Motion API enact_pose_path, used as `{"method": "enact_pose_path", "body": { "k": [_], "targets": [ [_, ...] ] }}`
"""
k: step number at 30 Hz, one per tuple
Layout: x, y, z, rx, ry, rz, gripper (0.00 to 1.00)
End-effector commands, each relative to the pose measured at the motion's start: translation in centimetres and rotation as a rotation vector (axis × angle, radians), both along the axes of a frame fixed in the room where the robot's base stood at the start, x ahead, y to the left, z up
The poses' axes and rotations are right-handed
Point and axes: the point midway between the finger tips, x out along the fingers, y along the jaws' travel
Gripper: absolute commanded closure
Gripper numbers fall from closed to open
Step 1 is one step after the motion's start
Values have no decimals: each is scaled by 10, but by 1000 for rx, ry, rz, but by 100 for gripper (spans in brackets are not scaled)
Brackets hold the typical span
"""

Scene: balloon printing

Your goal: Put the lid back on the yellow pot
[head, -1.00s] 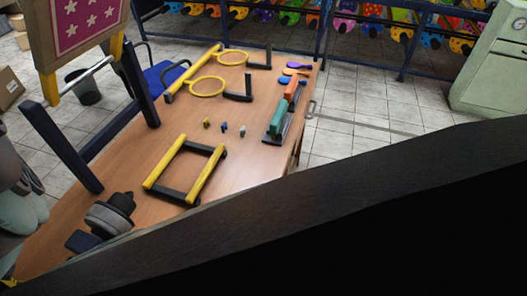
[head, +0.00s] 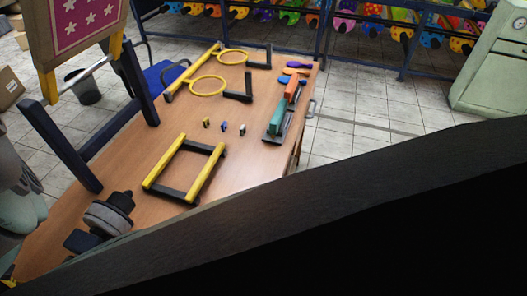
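No pot or lid can be clearly made out. A small yellow and dark item (head: 206,122) stands on the wooden table (head: 150,135); it is too small to tell whether it is the yellow pot or has a lid. A small blue item (head: 224,127) and a small pale, dark-topped item (head: 242,129) stand in a row to its right, apart from each other. My gripper cannot be made out in the head view. A large dark shape covers the lower right and hides what lies behind it.
A yellow and black frame (head: 186,168) lies in front of the small items. Yellow hoops (head: 209,86) lie behind them. Orange and green tools (head: 282,108) are at the right edge. A round grey device (head: 108,215) stands at the front left. The table around the small items is clear.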

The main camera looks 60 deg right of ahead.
Motion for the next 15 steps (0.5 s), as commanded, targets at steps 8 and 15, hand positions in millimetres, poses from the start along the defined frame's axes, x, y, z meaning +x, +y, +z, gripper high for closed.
{"method": "enact_pose_path", "body": {
  "k": [8,15],
  "targets": [
    [-1,1,0,0,1,2,80],
    [-1,1,0,0,1,1,56]
  ]
}}
